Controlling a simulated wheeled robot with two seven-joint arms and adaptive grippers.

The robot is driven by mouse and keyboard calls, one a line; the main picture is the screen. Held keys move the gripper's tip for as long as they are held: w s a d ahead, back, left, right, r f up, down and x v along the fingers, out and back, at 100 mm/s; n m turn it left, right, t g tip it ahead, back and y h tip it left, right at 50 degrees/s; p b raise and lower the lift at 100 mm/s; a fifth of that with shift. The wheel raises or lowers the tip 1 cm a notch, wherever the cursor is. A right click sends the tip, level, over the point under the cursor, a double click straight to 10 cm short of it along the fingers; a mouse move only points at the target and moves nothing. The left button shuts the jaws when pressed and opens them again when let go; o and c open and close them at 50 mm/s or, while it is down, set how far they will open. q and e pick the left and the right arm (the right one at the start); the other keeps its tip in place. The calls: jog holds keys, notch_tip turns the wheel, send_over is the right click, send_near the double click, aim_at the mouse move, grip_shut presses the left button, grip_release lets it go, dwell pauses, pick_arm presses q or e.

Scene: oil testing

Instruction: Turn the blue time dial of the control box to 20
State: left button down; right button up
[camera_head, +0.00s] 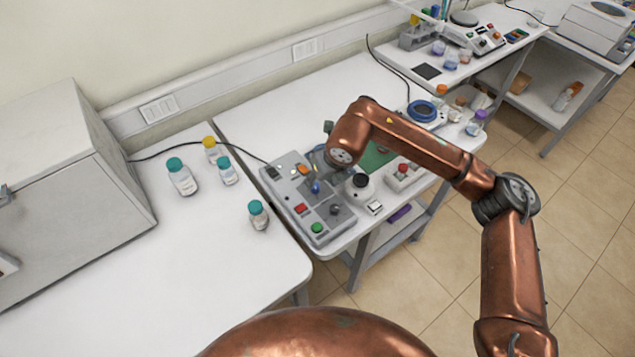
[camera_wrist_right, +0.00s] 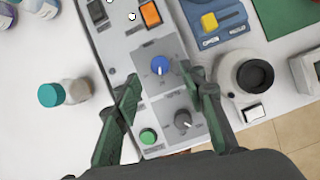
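The grey control box (camera_head: 325,216) stands on the white table, with switches, buttons and dials on its top. Its blue time dial (camera_wrist_right: 160,65) shows in the right wrist view, with a small scale around it too fine to read; the dial also appears in the head view (camera_head: 315,187). My right gripper (camera_wrist_right: 162,84) is open above the box, one finger on each side of the blue dial as seen from the wrist, neither visibly touching it. In the head view its fingers are largely hidden by my wrist. My left gripper is not in view.
On the box are a dark dial (camera_wrist_right: 182,120), a green button (camera_wrist_right: 148,136) and an orange switch (camera_wrist_right: 150,14). Beside it stand a white device with a black knob (camera_wrist_right: 254,75) and a blue device with a yellow knob (camera_wrist_right: 211,22). Several capped bottles (camera_head: 182,178) stand left.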

jog(key=v, duration=0.6)
jog(key=shift+r, duration=0.25)
jog(key=shift+s, duration=0.1)
